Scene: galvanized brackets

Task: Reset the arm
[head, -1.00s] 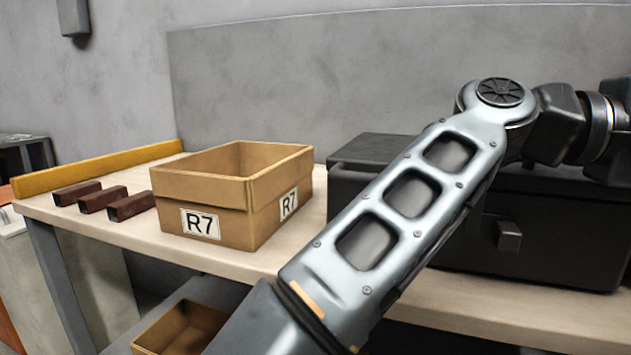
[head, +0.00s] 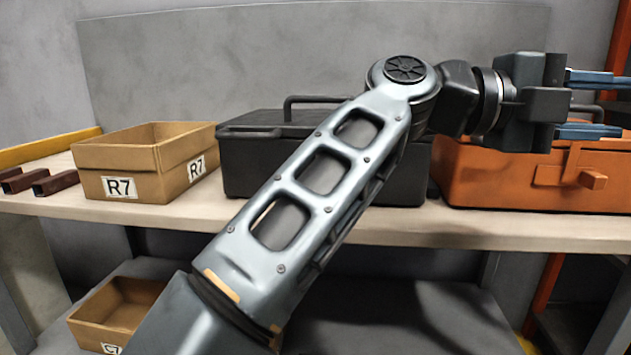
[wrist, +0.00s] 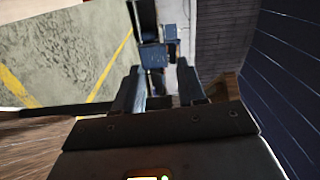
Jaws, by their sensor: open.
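My gripper (head: 596,103) is at the right of the head view, above and in front of the orange toolbox. Its two blue-grey fingers point right, apart from each other, with nothing between them. My arm crosses the middle of the view and hides part of the black toolbox. In the wrist view my gripper (wrist: 160,88) shows its two fingers apart, with no object held between them.
A cardboard box marked R7 (head: 122,160) stands on the workbench (head: 480,229), left of a black toolbox (head: 240,160). An orange toolbox (head: 490,182) stands at right. Dark brown bars (head: 55,183) lie at far left. A second cardboard box (head: 95,325) sits on the lower shelf.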

